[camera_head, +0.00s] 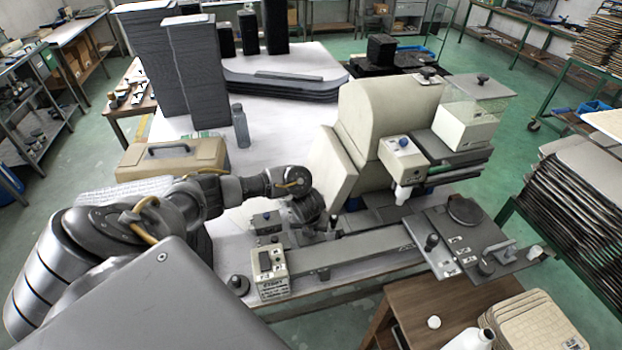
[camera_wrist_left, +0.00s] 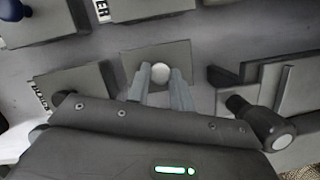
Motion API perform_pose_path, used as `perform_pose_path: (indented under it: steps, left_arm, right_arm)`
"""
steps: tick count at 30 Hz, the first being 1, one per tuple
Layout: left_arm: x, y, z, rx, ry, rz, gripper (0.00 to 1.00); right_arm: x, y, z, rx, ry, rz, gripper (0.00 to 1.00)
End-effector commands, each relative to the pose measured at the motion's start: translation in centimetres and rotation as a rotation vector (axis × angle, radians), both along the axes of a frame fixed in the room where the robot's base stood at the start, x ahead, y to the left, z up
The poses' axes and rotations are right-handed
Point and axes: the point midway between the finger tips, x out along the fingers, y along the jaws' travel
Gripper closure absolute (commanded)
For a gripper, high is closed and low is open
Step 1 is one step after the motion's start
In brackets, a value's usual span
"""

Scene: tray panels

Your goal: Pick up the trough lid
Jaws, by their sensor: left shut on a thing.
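The trough lid (camera_wrist_left: 137,58) is a small grey square plate with a pale round knob, seen in the left wrist view. My left gripper (camera_wrist_left: 161,76) has a finger on each side of the knob and is shut on it. I cannot tell whether the lid is resting or lifted. In the head view my left gripper (camera_head: 328,228) points down over the bench beside the long grey trough (camera_head: 350,252), and the lid is hidden behind it. My right gripper is not in view.
Small plates with dark knobs flank the lid, one a grey block (camera_head: 267,222). A large cream machine (camera_head: 385,125) stands behind. A labelled box (camera_head: 270,272) sits at the trough's left end, and a dark panel with fittings (camera_head: 465,235) at its right.

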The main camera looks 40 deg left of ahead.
Motion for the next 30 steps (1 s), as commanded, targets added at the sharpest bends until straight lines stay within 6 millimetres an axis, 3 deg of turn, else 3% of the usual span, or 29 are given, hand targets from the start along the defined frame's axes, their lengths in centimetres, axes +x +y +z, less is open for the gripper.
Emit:
perform_pose_path:
  steps: [1, 3, 12, 14, 21, 26, 30]
  left_arm:
    - [0.0, 0.1, 1.6, 0.001, -0.001, 0.000, 1.00]
    - [0.0, 0.1, 2.7, 0.000, -0.001, 0.001, 1.00]
    - [-0.2, 0.3, 6.8, 0.001, -0.001, 0.005, 1.00]
    - [0.2, -0.1, 7.3, -0.003, -0.004, -0.002, 1.00]
    - [0.9, -1.0, 12.0, 0.001, -0.006, -0.020, 1.00]
    - [1.1, -1.0, 14.0, 0.004, -0.009, -0.027, 1.00]
    - [1.0, -0.9, 17.1, 0.003, -0.010, -0.024, 1.00]
  right_arm:
    - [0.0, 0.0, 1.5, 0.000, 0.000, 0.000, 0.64]
    - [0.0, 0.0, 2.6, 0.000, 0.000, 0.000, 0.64]
    - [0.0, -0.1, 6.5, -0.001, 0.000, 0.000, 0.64]
    - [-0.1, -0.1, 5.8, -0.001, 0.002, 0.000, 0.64]
    - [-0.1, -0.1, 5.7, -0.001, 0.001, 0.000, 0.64]
    - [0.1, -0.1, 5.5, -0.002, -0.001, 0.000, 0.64]
    - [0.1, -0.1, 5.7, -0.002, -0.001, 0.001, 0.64]
